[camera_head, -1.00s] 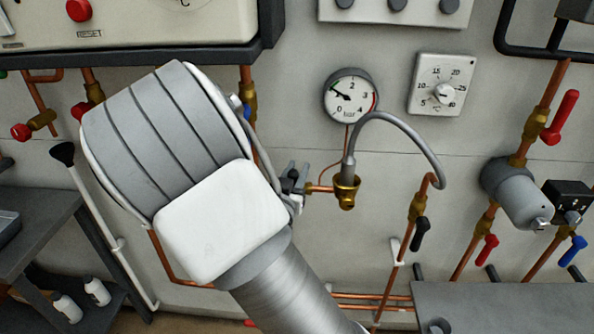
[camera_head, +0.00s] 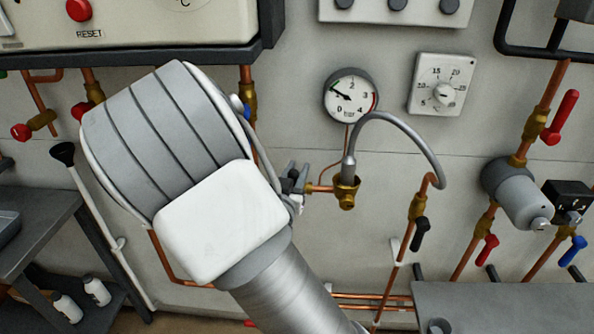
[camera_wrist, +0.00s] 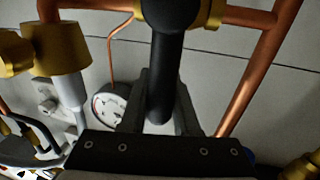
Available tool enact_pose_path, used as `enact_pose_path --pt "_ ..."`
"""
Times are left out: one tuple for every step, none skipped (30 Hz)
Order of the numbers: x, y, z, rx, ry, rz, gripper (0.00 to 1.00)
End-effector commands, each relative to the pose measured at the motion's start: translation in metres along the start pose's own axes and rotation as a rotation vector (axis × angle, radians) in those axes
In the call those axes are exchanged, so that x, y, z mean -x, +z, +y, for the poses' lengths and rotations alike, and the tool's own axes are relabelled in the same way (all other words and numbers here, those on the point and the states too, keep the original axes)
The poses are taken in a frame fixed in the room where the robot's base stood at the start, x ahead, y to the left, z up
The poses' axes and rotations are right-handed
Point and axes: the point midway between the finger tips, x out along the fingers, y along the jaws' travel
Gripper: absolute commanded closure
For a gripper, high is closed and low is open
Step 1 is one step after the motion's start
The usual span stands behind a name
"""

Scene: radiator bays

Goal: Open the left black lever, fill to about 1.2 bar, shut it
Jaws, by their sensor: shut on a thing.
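The left black lever (camera_wrist: 168,70) runs down from its brass valve in the wrist view, roughly across the copper pipe. My gripper (camera_wrist: 160,100) has its fingers on either side of the lever and is shut on it. In the head view my gripper (camera_head: 293,180) is partly hidden by my wrist, at the brass fitting left of the grey hose. The pressure gauge (camera_head: 351,97) has its needle pointing up and left, at roughly 1 bar.
A grey hose (camera_head: 410,135) arches from the brass fitting (camera_head: 346,192) to the right pipe. Another black lever (camera_head: 420,234) hangs on that pipe. A thermostat dial (camera_head: 441,85) is right of the gauge. A grey bench (camera_head: 500,305) is at lower right.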

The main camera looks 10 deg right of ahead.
Motion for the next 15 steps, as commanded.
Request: enact_pose_path --pt "0.0 0.001 0.0 0.001 0.0 -0.001 1.0" --pt "0.0 0.001 0.0 0.003 0.0 -0.001 1.0" --pt "0.0 0.001 -0.001 0.006 0.0 0.0 1.0" --pt "0.001 0.0 -0.001 0.01 0.0 0.0 1.0" --pt "0.001 0.0 -0.001 0.016 0.0 0.001 1.0" --pt "0.001 0.0 -0.002 0.026 0.0 0.003 1.0" --pt "0.001 0.0 -0.003 0.036 -0.001 0.005 1.0" --pt "0.001 0.0 -0.004 0.047 -0.001 0.007 1.0" --pt "0.002 0.0 -0.005 0.064 -0.001 0.01 1.0" --pt "0.002 0.0 -0.006 0.08 -0.002 0.013 1.0" --pt "0.002 0.0 -0.008 0.095 -0.002 0.017 1.0" --pt "0.002 0.0 -0.01 0.12 -0.002 0.022 1.0" --pt "0.003 0.0 -0.011 0.139 -0.002 0.026 1.0" --pt "0.003 0.0 -0.013 0.159 -0.002 0.03 1.0" --pt "0.003 0.0 -0.015 0.186 -0.001 0.035 1.0"
